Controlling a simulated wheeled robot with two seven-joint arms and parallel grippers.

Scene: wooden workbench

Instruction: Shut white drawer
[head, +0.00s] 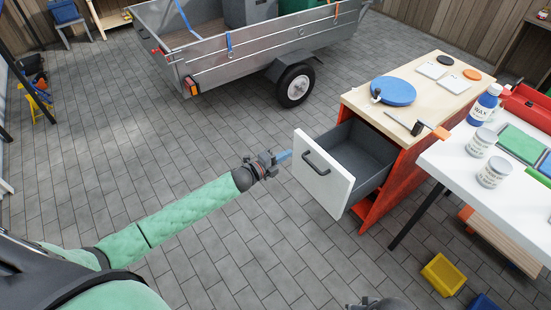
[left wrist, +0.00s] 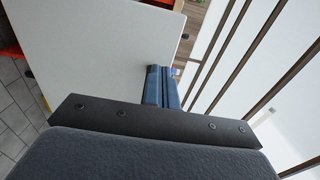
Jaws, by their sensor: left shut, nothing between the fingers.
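The white drawer (head: 332,190) stands pulled out of the orange-red cabinet (head: 402,174). Its front has a dark bar handle (head: 316,162), and its grey inside looks empty. My left gripper (head: 286,156) is shut and empty, just left of the drawer front near the handle. In the left wrist view its blue-grey fingers (left wrist: 162,87) are together, with the white drawer front (left wrist: 95,50) filling the upper left. I cannot tell whether the fingertips touch it. A dark part of my right gripper (head: 365,303) shows at the bottom edge; its fingers cannot be made out.
The cabinet's wooden top holds a blue disc (head: 393,91) and small tools. A white table (head: 453,165) with cans and a wax bottle (head: 484,105) stands at right. A yellow bin (head: 443,274) is on the floor. A grey trailer (head: 235,62) stands behind; paving left of the drawer is clear.

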